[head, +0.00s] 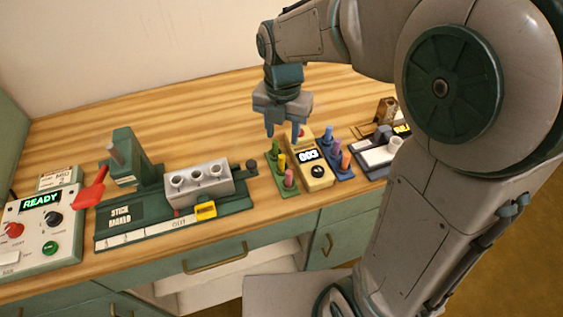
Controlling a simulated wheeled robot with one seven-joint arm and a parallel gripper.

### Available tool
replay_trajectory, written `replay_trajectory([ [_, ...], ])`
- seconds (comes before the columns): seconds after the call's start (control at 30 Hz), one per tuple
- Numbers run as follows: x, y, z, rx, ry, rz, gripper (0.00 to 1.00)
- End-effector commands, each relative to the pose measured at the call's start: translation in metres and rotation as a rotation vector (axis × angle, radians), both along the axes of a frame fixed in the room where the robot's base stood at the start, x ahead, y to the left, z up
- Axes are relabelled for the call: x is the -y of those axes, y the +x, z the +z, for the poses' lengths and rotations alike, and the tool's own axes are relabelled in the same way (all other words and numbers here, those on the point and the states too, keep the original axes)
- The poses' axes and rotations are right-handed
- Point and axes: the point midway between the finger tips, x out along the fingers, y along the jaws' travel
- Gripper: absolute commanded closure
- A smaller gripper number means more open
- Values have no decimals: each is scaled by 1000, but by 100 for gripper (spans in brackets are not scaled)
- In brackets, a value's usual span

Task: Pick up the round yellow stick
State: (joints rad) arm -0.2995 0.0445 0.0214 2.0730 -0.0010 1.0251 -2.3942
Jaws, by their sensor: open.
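The round yellow stick (281,161) stands upright in a small green rack (287,190), between a green stick (275,148) and a pink stick (289,178). My gripper (283,131) is open and empty, pointing down. In the head view its fingers appear just above and behind the yellow stick, with the fingertips near the top of the green stick. I cannot tell the exact height gap. The lower part of the yellow stick is hidden in the rack.
A yellow device reading 003 (314,171) stands right of the rack, then a blue rack with blue (329,134), purple and orange (346,160) sticks. A green press with a grey block (198,183) and a control box (42,226) stand left. The table behind is clear.

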Motion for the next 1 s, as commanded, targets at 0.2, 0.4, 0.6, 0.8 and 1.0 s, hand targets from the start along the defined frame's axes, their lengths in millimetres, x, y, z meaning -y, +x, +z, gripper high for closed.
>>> replay_trajectory([
  [0.2,0,0,-34,-1,0,-2,59],
  [0.4,-1,-1,-47,-3,-1,-2,59],
  [0.6,-3,-1,-78,-4,-1,-3,59],
  [0.8,-3,0,-92,0,0,-3,59],
  [1.0,-3,0,-92,1,0,-3,64],
])
